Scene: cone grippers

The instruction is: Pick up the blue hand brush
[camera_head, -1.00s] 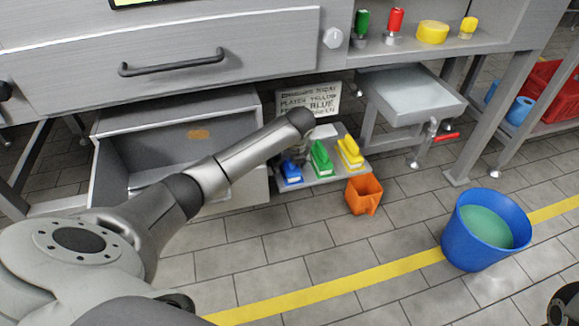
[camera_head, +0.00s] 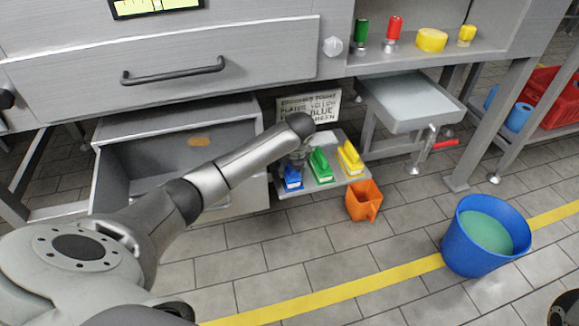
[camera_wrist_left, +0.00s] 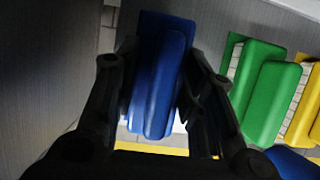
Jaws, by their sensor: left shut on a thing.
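The blue hand brush (camera_head: 291,178) stands at the left end of a low grey shelf, beside the green and yellow ones. In the left wrist view the blue brush (camera_wrist_left: 160,80) lies between my two dark fingers. My left gripper (camera_head: 294,163) reaches down to it from above and is mostly hidden by my own forearm in the head view. It is shut on the brush (camera_wrist_left: 160,95), with a finger on either side. I cannot tell whether the brush touches the shelf.
A green brush (camera_head: 320,166) and a yellow brush (camera_head: 350,158) stand close to the right. An open drawer (camera_head: 180,206) is at the left. An orange scoop (camera_head: 363,200) and a blue bucket (camera_head: 485,236) stand on the tiled floor. A sign (camera_head: 308,106) is behind.

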